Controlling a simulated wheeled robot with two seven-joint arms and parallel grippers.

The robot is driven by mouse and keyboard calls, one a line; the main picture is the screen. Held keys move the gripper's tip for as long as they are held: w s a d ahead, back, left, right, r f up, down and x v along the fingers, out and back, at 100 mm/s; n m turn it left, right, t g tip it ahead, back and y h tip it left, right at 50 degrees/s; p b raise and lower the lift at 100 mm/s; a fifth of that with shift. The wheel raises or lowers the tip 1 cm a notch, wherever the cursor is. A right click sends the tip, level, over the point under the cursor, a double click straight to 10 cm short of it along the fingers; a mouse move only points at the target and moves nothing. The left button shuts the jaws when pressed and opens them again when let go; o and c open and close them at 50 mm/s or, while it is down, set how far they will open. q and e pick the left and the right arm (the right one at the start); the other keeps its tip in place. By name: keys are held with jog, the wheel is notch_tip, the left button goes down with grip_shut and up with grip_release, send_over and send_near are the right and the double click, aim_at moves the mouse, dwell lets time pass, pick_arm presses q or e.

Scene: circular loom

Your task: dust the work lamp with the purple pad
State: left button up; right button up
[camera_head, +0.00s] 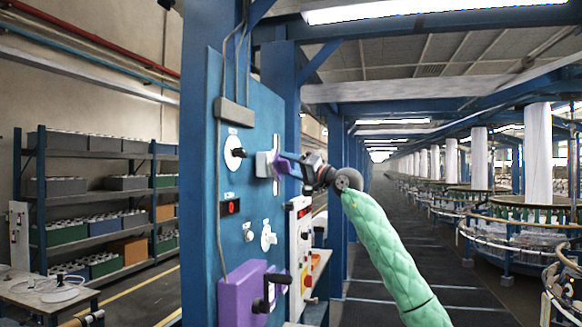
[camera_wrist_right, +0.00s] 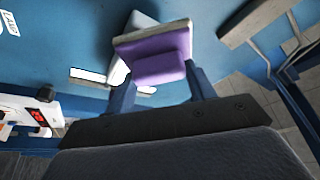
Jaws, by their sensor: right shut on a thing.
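The purple pad (camera_head: 284,166) is between the fingers of my right gripper (camera_head: 290,167), which is shut on it. The pad also shows in the right wrist view (camera_wrist_right: 158,58), with a pale edge on its far side. A light grey block (camera_head: 264,165), which looks like the work lamp, stands out from the blue panel right by the pad. In the right wrist view the block (camera_wrist_right: 128,66) is partly hidden behind the pad. I cannot tell whether they touch. My left gripper is not in view.
The blue panel (camera_head: 258,125) carries a white strip (camera_head: 276,145), a dial (camera_head: 234,152) and a red switch (camera_head: 231,207). A purple box with a crank (camera_head: 238,298) sits below. A control panel (camera_head: 301,255) stands to the right. The aisle (camera_head: 385,230) is open.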

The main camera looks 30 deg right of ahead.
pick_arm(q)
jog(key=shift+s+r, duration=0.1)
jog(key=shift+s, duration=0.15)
pick_arm(e)
jog(key=shift+w+a, duration=0.5)
dwell(0.3)
